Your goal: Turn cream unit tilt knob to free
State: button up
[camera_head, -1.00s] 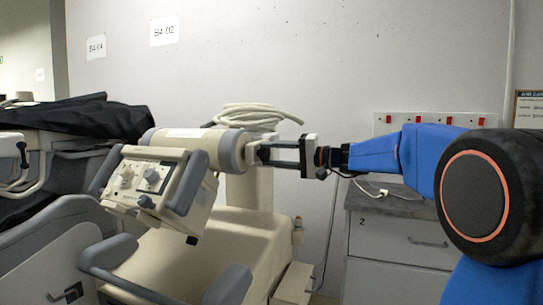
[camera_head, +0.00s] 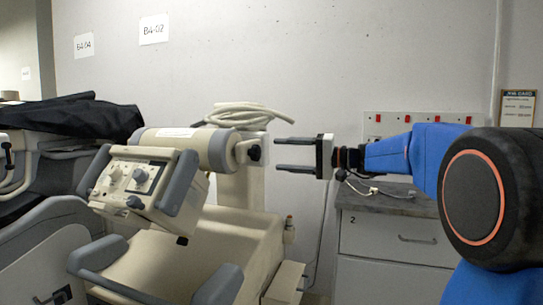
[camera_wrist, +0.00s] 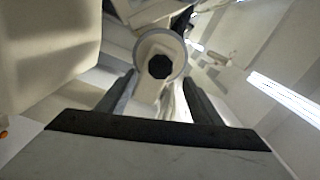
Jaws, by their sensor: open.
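The cream unit (camera_head: 183,148) has a tilted cylindrical head with a control panel on its left. The black tilt knob (camera_head: 255,153) sits at the right end of the head. My gripper (camera_head: 277,155) is open, with its two fingers pointing left towards the knob. In the head view the fingertips are a short gap to the right of the knob, and nothing is between them. In the wrist view the dark knob (camera_wrist: 160,66) shows ahead, inside a pale round end, between the two fingers (camera_wrist: 158,82). The knob's exact turn position is hard to tell.
A coiled cream cable (camera_head: 245,115) lies on top of the unit's column. A drawer cabinet (camera_head: 395,235) with a grey top stands behind my arm at right. Another cart with a black cover (camera_head: 75,118) is at left. Grey handles (camera_head: 98,252) stick up in front.

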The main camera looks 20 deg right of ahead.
jog(key=v, duration=0.9)
jog(key=shift+s+d, duration=0.25)
jog(key=shift+d, duration=0.05)
jog(key=s+a+f+g+h, duration=0.3)
jog(key=s+a+f, duration=0.4)
jog(key=s+f, duration=0.15)
jog(key=s+a+f+g+h, duration=0.3)
jog(key=s+a+f, duration=0.4)
jog(key=f, duration=0.3)
jog(key=s+d+f+n+h, duration=0.2)
jog(key=s+d+f+h, duration=0.1)
jog(key=s+f, duration=0.5)
jog(key=s+d+f+n+h, duration=0.2)
jog(key=s+f+h, duration=0.3)
jog(key=s+f, duration=0.4)
jog(key=shift+d+h, duration=0.3)
jog(key=shift+d, duration=0.55)
